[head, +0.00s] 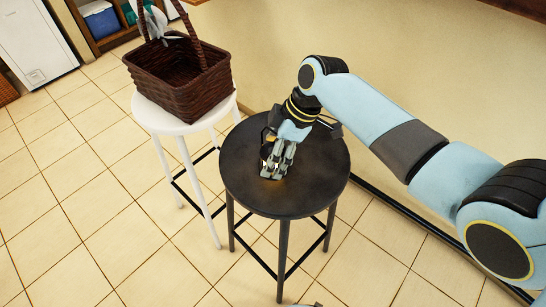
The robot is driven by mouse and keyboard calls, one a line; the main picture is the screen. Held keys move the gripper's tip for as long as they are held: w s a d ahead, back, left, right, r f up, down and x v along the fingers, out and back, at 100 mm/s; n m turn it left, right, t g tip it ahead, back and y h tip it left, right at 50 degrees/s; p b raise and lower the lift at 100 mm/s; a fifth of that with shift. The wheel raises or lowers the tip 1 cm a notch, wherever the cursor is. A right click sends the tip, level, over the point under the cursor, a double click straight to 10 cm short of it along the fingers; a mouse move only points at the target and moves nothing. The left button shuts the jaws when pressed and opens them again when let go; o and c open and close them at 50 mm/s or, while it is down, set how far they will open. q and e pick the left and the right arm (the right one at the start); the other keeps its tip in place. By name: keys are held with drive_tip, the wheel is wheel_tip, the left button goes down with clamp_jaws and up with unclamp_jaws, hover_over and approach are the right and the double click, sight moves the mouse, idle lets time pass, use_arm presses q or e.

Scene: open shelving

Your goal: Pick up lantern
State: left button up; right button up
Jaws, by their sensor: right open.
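A round black stool (315,175) stands in the middle of the head view. My right gripper (272,172) points down at the left-middle of its top, with its fingers open close to the surface. A small warm glow shows on the stool top by the fingertips. Whether the fingers touch anything there cannot be told.
A white stool (150,118) stands to the left, close to the black one. A brown wicker basket (180,85) with a tall handle sits on it. A shelf unit with bins (100,22) and a white cabinet (35,45) stand behind. The tiled floor at left is clear.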

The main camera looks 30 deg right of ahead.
drive_tip(key=c, duration=1.5)
